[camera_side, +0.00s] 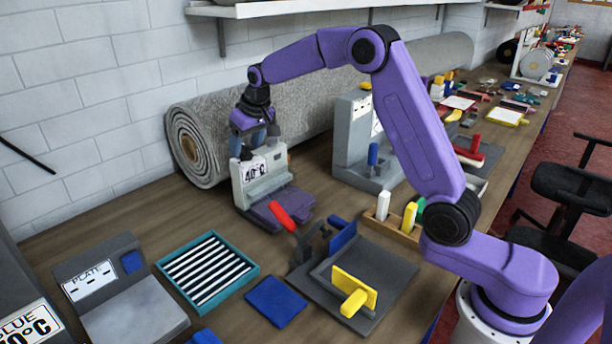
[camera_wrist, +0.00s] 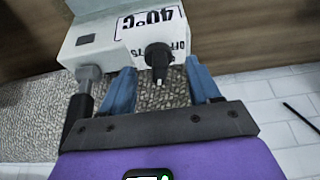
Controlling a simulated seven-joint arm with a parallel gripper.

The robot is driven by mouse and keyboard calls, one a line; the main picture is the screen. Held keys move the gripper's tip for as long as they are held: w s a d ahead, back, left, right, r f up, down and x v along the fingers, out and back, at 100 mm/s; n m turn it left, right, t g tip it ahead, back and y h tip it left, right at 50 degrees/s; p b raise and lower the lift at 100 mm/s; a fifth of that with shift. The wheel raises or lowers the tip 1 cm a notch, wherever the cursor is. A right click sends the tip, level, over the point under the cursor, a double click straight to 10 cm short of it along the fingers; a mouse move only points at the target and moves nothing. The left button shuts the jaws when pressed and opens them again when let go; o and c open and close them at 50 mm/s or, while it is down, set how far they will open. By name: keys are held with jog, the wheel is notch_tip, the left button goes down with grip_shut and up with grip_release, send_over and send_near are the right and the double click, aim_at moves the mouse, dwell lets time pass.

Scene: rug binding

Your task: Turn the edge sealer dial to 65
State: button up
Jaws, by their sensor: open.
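In the wrist view the sealer (camera_wrist: 100,38) shows upside down, with a black dial (camera_wrist: 158,55) that has a white pointer mark. My gripper (camera_side: 257,143) points down at the top of the sealer. In the wrist view my gripper (camera_wrist: 159,68) is open, one blue finger on each side of the dial. Contact with the dial cannot be told. The dial's scale is mostly hidden.
A carpet roll (camera_side: 190,140) lies behind the sealer. A taller grey machine (camera_side: 350,130) stands to its right. A teal tray (camera_side: 250,268) of striped bars, a blue block (camera_side: 276,302) and a grey fixture with a yellow handle (camera_side: 356,290) are in front.

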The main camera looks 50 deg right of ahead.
jog(key=v, duration=1.8)
jog(key=s+a+f+n+g, duration=0.1)
jog(key=s+a+f+n, duration=0.1)
jog(key=s, duration=0.5)
jog(key=s+a+f+n+g, duration=0.1)
jog(key=s+a+f+n, duration=0.2)
jog(key=s, duration=0.4)
jog(key=s+a+f+n+g+y, duration=0.1)
jog(key=s+a+f+n, duration=0.1)
jog(key=s+a+f, duration=0.2)
jog(key=shift+s+f, duration=0.75)
jog(key=shift+s, duration=0.9)
